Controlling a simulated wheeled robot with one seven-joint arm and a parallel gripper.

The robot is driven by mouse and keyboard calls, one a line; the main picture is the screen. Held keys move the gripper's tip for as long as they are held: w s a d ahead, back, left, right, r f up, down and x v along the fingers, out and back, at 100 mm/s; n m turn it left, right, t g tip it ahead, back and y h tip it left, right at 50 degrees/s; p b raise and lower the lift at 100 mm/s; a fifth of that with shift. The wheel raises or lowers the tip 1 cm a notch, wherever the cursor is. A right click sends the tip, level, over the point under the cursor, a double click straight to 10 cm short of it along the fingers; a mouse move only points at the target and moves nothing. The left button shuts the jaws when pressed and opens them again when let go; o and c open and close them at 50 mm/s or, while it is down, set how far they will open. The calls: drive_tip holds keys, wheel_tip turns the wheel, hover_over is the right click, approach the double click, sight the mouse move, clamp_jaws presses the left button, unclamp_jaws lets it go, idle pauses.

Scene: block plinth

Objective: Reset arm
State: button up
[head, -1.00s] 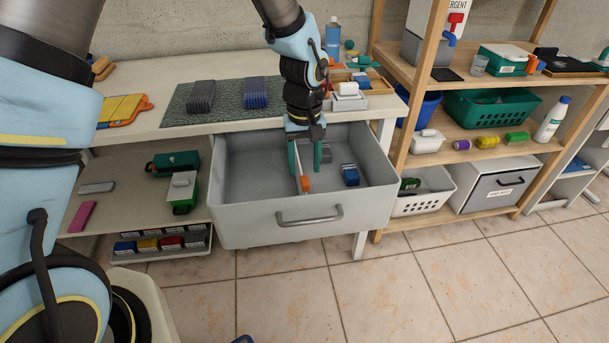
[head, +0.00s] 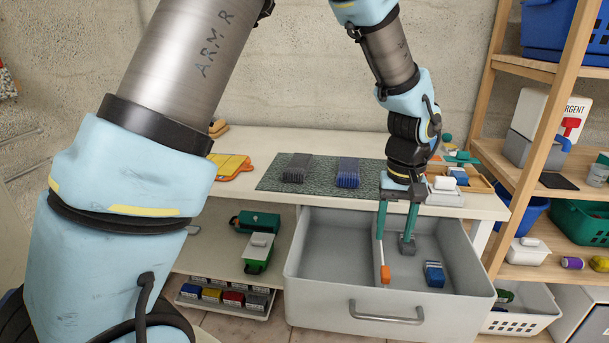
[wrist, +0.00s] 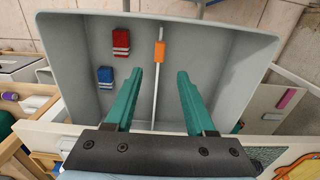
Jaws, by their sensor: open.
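My gripper (head: 394,240) is open and empty, its two teal fingers pointing down over the open grey drawer (head: 340,296). In the wrist view my gripper (wrist: 160,78) has its fingers spread on either side of the drawer's thin divider (wrist: 155,95). An orange piece (head: 384,274) sits on the divider, below and apart from the fingertips; it also shows in the wrist view (wrist: 160,51). A blue block (head: 434,274) lies in the right compartment. The wrist view shows this blue block (wrist: 105,76) with a red block (wrist: 121,42), which I cannot see in the head view.
The worktop (head: 270,142) above the drawer holds a dark green mat (head: 322,172) with a grey and a blue ribbed block. Wooden shelves (head: 530,70) stand close on the right. The drawer's left compartment looks empty.

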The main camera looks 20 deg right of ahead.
drive_tip(key=w+a+r+n, duration=0.1)
drive_tip(key=w+a, duration=0.4)
drive_tip(key=a, duration=0.3)
drive_tip(key=w+a+r+n, duration=0.15)
drive_tip(key=w+a, duration=0.25)
drive_tip(key=a, duration=0.5)
drive_tip(key=s+a+r+n+t, duration=0.1)
drive_tip(key=s+a, duration=0.1)
drive_tip(key=a, duration=1.9)
drive_tip(key=shift+a+r+t, duration=0.25)
drive_tip(key=shift+a+t, duration=0.05)
drive_tip(key=shift+a, duration=0.05)
